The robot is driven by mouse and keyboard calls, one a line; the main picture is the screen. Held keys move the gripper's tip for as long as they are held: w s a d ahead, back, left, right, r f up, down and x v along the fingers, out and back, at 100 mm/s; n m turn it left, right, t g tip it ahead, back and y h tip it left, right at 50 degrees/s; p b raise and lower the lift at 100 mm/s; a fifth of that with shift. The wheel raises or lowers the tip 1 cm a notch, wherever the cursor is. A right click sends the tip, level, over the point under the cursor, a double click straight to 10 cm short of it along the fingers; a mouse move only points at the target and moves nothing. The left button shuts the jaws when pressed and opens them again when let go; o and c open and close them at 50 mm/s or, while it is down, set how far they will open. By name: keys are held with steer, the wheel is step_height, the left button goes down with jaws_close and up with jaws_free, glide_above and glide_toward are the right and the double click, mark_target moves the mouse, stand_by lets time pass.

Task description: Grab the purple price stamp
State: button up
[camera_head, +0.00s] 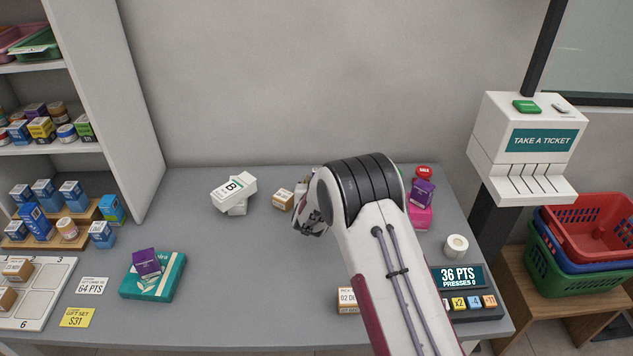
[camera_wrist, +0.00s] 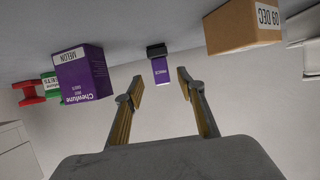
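The purple price stamp (camera_wrist: 161,70), a small purple block with a dark end and pale lettering, shows in the middle of the wrist view. It stands ahead of my gripper (camera_wrist: 160,84), roughly in line with the gap between its fingers. The fingers are spread open and nothing is between them; the stamp looks apart from them. In the head view my gripper (camera_head: 306,224) is bent down over the back middle of the counter, and I cannot make out the stamp there; my arm hides that part.
In the wrist view a purple Chewlune box (camera_wrist: 84,74) stands left of the stamp, with green (camera_wrist: 50,84) and red (camera_wrist: 28,93) items beyond. A cardboard box (camera_wrist: 240,26) is to the right. In the head view, white boxes (camera_head: 233,190) lie left of my gripper; the counter's middle is clear.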

steer(key=shift+a+x, duration=0.2)
steer(key=shift+x, duration=2.35)
steer(key=shift+r, duration=0.1)
steer(key=shift+d, duration=0.1)
steer(key=shift+c, duration=0.4)
jaws_close()
